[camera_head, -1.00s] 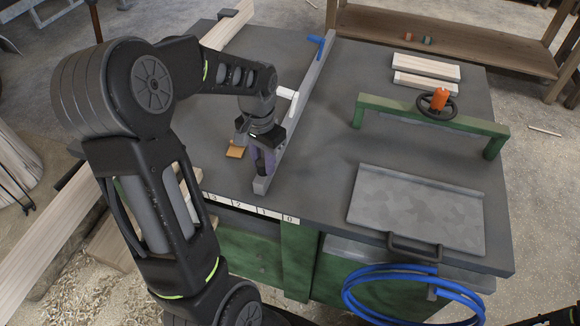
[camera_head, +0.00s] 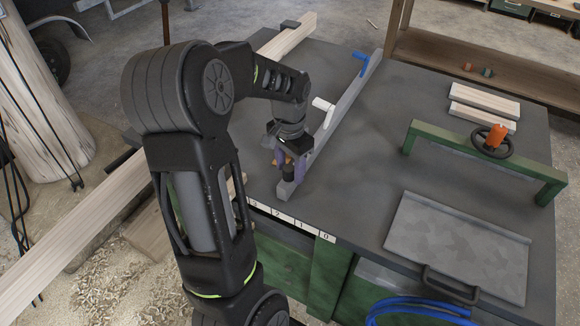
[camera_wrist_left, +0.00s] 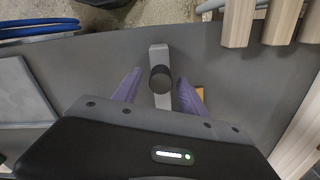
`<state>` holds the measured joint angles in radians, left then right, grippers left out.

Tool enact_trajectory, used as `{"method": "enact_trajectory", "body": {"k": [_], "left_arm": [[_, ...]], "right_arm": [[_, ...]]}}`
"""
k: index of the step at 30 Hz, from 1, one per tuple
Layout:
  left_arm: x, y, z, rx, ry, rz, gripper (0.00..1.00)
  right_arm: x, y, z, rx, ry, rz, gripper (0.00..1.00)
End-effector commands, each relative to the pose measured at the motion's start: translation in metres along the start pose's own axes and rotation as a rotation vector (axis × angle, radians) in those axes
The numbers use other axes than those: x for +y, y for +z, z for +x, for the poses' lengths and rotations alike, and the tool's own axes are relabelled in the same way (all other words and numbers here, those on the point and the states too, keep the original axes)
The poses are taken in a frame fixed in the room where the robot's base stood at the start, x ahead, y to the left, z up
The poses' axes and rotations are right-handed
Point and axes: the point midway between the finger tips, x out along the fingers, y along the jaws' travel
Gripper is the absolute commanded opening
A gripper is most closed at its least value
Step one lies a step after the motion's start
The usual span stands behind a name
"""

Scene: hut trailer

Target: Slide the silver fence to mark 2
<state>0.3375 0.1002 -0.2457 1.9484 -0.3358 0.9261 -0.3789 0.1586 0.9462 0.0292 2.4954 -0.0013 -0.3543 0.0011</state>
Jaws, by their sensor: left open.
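The silver fence (camera_head: 338,112) is a long bar lying across the dark table (camera_head: 375,150), with a blue lever (camera_head: 361,63) at its far end and a white handle (camera_head: 323,104) midway. Its near end points toward the number strip (camera_head: 299,224) around marks 2 and 1; the exact reading is unclear. In the left wrist view, a black round knob (camera_wrist_left: 161,79) stands on the fence's near end (camera_wrist_left: 158,55). My left gripper (camera_head: 286,166) is open, its purple fingers on either side of the knob without visibly closing on it. My right gripper is out of view.
A green bridge frame (camera_head: 485,158) with an orange-knobbed handwheel (camera_head: 493,143) stands at the right, near a grey plate (camera_head: 457,246). Two light wood strips (camera_head: 485,101) lie behind it. A small orange block (camera_wrist_left: 200,92) lies beside my gripper.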

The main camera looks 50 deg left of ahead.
Motion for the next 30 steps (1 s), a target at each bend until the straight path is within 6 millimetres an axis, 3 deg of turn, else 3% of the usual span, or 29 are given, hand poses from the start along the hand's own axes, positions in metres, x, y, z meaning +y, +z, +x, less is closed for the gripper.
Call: {"method": "enact_trajectory", "body": {"k": [8, 21, 30], "left_arm": [[0.0, -0.001, -0.013, 0.003, -0.001, -0.001, 0.49], [0.0, 0.0, -0.075, 0.001, 0.0, 0.0, 0.49], [0.0, 0.0, -0.078, 0.0, 0.0, 0.0, 0.49]], "right_arm": [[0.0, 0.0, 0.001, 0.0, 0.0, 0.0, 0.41], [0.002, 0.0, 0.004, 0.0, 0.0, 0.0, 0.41], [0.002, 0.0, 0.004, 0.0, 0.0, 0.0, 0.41]]}}
